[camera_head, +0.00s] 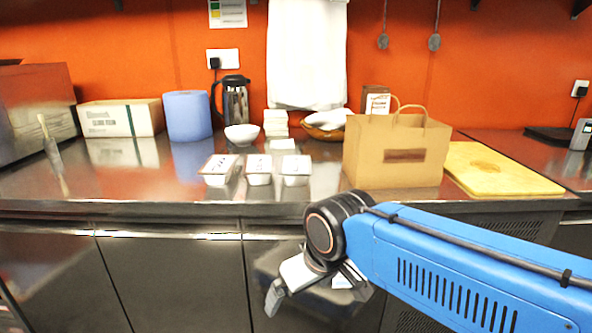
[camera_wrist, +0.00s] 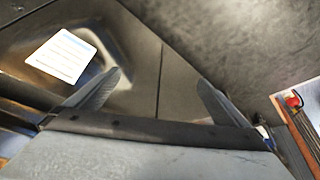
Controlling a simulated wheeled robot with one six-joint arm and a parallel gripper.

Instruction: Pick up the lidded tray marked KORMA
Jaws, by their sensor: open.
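Three white lidded trays with dark lettering stand in a row near the counter's front edge in the head view: a left one (camera_head: 219,170), a middle one (camera_head: 259,170) and a right one (camera_head: 295,170). The lettering is too small to read, so I cannot tell which is KORMA. My gripper (camera_head: 273,297) hangs below counter height in front of the cabinets, apart from the trays. In the wrist view my gripper (camera_wrist: 158,88) has its two fingers spread with nothing between them. No tray shows in the wrist view.
A paper bag (camera_head: 398,152) stands right of the trays, beside a yellow board (camera_head: 500,170). Behind the trays are a white bowl (camera_head: 242,134), stacked white containers (camera_head: 276,122) and a dark jug (camera_head: 235,103). The counter left of the trays is largely clear toward the front.

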